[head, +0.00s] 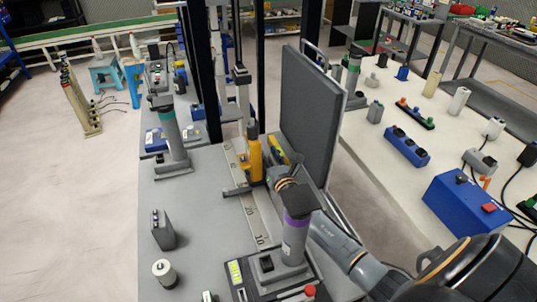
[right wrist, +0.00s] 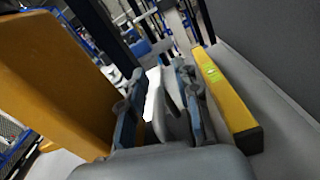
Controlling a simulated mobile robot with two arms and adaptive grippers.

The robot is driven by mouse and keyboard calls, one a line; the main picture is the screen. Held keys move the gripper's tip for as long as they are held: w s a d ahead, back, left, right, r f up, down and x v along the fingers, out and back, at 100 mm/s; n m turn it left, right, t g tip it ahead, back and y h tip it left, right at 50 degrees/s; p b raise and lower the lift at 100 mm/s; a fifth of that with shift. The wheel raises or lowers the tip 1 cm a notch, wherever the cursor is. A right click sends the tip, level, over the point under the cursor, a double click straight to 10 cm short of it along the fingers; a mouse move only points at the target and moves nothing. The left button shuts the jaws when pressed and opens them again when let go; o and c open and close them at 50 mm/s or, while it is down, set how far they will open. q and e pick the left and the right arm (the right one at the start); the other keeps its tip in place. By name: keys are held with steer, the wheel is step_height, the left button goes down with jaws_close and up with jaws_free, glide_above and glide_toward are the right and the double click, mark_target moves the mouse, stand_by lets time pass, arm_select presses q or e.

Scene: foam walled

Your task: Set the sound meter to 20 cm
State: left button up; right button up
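The sound meter (head: 250,160) is a yellow upright body with a dark top, on a dark foot over the pale ruler strip (head: 253,220) on the grey bench. Its foot lies on the far side of the printed 20; the printed 10 is nearer me. The exact reading is too small to tell. My right gripper (head: 284,166) is just right of the meter, partly hidden behind its own wrist. My left gripper is not in view.
A yellow spirit level (right wrist: 228,100) lies right of the fingers, beside a tall dark foam panel (head: 310,115). A purple-banded cylinder (head: 295,238) stands at the near end of the ruler. A grey block (head: 163,229) and a small cylinder (head: 164,272) stand left. The bench between is clear.

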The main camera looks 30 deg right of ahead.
jaws_close()
stand_by(0.4)
steer(key=v, duration=0.7)
steer(key=shift+s+a+r+p, duration=0.1)
steer(key=shift+s+r+p, duration=0.05)
steer(key=shift+p, duration=0.2)
steer(key=shift+w, duration=0.2)
steer(key=shift+c, duration=2.2)
jaws_free()
steer(key=shift+w, duration=0.1)
steer(key=o, duration=0.4)
steer(key=shift+o, duration=0.2)
step_height(320, 180, up, 10)
